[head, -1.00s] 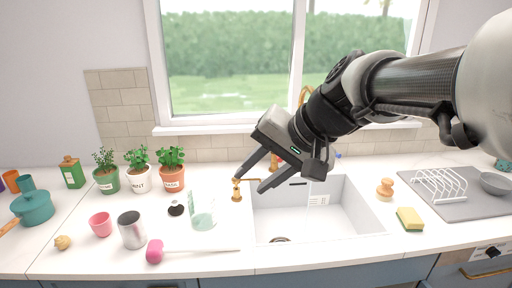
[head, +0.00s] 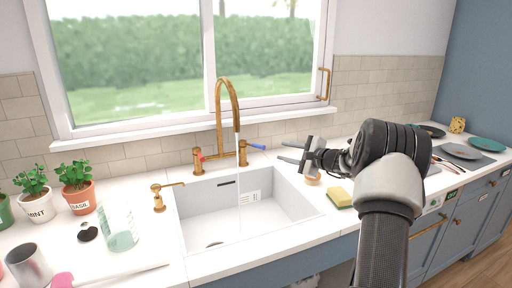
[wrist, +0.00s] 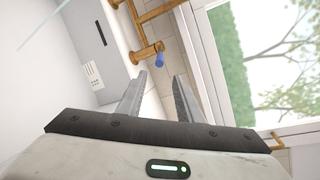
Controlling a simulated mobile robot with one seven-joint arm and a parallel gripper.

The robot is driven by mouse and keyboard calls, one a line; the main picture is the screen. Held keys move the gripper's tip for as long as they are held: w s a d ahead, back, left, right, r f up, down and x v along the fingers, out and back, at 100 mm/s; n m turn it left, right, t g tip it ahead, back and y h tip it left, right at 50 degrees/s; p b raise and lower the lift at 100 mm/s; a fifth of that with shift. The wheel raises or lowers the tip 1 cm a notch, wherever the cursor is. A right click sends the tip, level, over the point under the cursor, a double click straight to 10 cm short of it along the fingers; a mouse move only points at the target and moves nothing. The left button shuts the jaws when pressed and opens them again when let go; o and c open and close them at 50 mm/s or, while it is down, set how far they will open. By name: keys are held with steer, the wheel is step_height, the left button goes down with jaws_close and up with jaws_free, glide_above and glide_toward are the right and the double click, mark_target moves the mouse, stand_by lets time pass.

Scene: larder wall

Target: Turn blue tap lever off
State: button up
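The blue tap lever (head: 257,147) sticks out to the right from the right valve of the brass tap (head: 220,120), behind the sink. A thin stream of water falls from the spout into the sink. In the wrist view the blue lever (wrist: 159,58) shows beyond my fingertips, foreshortened. My gripper (head: 281,151) is to the right of the lever, apart from it, its fingers pointing left toward it. In the wrist view my gripper (wrist: 160,82) has its two fingers spread with nothing between them. A red lever (head: 201,158) is on the left valve.
The white sink (head: 188,215) lies below the tap. A yellow sponge (head: 340,197) and a wooden-handled brush (head: 312,180) are near my gripper. A soap dispenser (head: 158,198), glass jar (head: 120,230) and potted herbs stand left. The window sill (head: 190,125) runs behind.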

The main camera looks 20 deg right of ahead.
mark_target(258, 146)
steer(key=p+x, duration=0.1)
steer(key=x, duration=1.4)
steer(key=shift+w+a+f, duration=0.1)
steer(key=shift+w+a, duration=0.1)
steer(key=shift+w, duration=0.1)
steer(key=shift+w+a, duration=0.25)
steer(key=shift+w, duration=0.15)
jaws_close()
steer(key=shift+f, duration=0.1)
